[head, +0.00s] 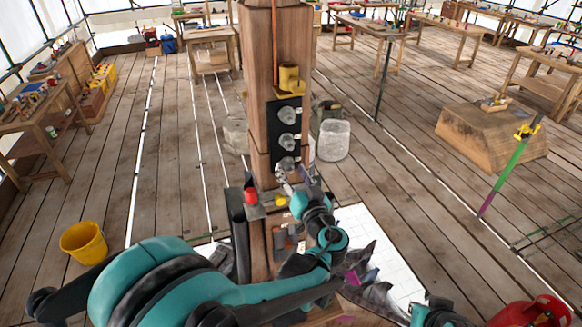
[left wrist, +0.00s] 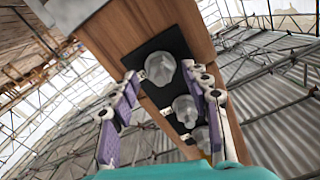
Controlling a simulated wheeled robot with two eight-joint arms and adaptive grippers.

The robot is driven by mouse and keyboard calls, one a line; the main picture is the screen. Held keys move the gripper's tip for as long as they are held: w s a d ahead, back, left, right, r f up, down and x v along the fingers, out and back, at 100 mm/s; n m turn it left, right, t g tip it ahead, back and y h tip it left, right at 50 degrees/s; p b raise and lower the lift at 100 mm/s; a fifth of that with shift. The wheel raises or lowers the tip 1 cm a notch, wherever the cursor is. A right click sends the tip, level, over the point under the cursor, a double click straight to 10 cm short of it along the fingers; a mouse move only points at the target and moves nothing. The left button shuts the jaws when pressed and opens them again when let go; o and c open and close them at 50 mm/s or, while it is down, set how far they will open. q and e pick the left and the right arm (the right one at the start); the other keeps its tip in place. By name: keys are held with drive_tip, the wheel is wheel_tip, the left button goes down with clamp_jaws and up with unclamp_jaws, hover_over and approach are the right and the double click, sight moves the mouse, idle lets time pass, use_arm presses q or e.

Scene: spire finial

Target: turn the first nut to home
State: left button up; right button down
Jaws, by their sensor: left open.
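A wooden post (head: 257,80) stands upright with a black plate (head: 274,122) on its face. Three rounded grey nuts sit in a column on the plate: top (head: 286,115), middle (head: 288,141) and lowest (head: 286,163). My left gripper (head: 292,176) is at the lowest nut. In the left wrist view my left gripper (left wrist: 160,74) is open, its purple-padded fingers on either side of the nearest-looking nut (left wrist: 160,68). I cannot tell whether they touch it. Two more nuts (left wrist: 185,109) show beyond. My right gripper is not in view.
A yellow fitting (head: 289,78) sits on the post above the plate. A ledge below holds a red piece (head: 250,196).

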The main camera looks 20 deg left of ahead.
use_arm(q)
drive_tip(key=shift+w+a, duration=0.35)
drive_tip(key=shift+w, duration=0.1)
drive_tip(key=shift+c, duration=0.4)
clamp_jaws()
drive_tip(key=shift+m, duration=0.3)
